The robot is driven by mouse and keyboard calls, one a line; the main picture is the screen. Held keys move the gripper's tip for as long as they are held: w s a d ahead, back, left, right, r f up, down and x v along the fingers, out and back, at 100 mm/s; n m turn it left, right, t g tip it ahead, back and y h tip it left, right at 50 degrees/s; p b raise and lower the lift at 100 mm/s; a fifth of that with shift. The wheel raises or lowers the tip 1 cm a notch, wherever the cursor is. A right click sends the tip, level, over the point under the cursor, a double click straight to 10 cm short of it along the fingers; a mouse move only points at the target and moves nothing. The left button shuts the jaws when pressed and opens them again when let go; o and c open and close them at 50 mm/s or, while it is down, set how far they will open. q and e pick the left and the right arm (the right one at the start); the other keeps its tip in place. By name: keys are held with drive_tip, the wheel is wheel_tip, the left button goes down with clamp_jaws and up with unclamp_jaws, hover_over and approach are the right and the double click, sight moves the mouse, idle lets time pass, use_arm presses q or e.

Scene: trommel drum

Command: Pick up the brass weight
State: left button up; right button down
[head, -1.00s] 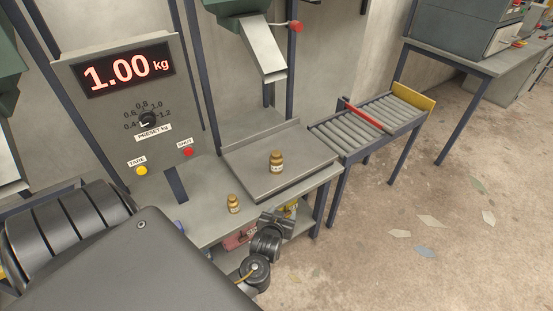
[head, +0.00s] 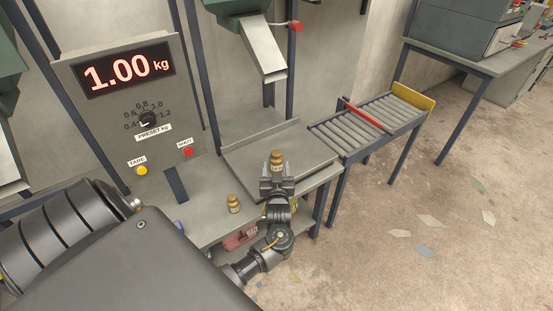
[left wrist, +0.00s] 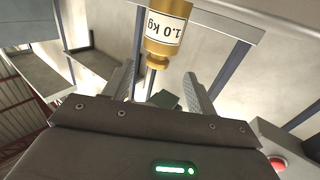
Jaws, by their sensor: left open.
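A brass weight (head: 277,160) stands upright on the grey scale plate (head: 310,150). It also shows in the left wrist view (left wrist: 166,38), upside down there, with a label reading 1.0 kg. My left gripper (head: 277,179) is open, with its fingers at the near side of this weight; in the left wrist view the weight's knob lies between and beyond the fingertips. I cannot tell whether they touch it. A second, smaller brass weight (head: 234,203) stands on the bench to the left of the plate. My right gripper is not seen.
The display (head: 124,73) reads 1.00 kg. Below it are a preset dial (head: 148,120), a yellow button (head: 142,171) and a red button (head: 188,152). A metal chute (head: 263,55) hangs above the plate. A roller conveyor (head: 365,118) with a red bar lies to the right.

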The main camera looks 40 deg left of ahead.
sight(276, 158)
use_arm(q)
drive_tip(key=shift+x, duration=3.45)
drive_tip(key=shift+d+f, duration=0.1)
drive_tip(key=shift+f, duration=0.1)
drive_tip(key=shift+c, duration=0.3)
